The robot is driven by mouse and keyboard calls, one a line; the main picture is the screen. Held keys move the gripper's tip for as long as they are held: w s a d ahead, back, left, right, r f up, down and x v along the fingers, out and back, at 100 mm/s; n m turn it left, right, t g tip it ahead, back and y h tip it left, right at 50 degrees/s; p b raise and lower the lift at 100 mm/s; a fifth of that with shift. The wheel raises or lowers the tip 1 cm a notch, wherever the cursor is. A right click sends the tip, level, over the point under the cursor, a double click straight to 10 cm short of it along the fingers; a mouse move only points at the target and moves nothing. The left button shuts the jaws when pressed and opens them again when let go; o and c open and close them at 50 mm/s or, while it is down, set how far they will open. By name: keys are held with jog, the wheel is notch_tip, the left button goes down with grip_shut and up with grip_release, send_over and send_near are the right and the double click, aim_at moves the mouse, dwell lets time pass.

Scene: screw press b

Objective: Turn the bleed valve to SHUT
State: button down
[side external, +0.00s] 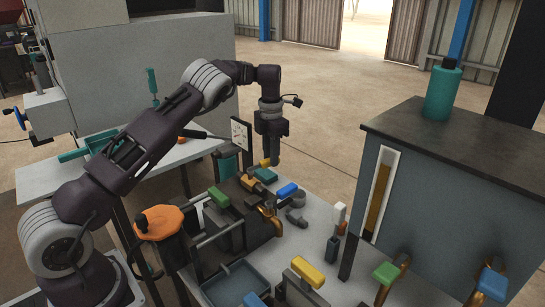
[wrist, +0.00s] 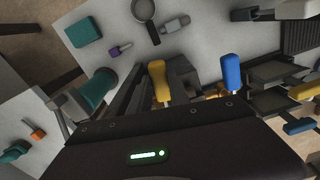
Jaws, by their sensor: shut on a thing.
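My gripper (side external: 274,158) points down over the press bench in the side view. It is shut on what looks like a yellow handle (side external: 265,162), which shows beside its fingertips. I see no SHUT marking and cannot tell which handle is the bleed valve.
A white-faced gauge (side external: 240,134) stands left of my gripper. A green handle (side external: 218,197), a blue handle (side external: 287,190) and a larger yellow handle (side external: 307,272) are on the bench. A grey cabinet (side external: 420,185) with a teal bottle (side external: 442,92) stands at right.

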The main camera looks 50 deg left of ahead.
jog(key=shift+w+a, duration=0.1)
dwell(0.3)
jog(key=c, duration=1.2)
grip_release()
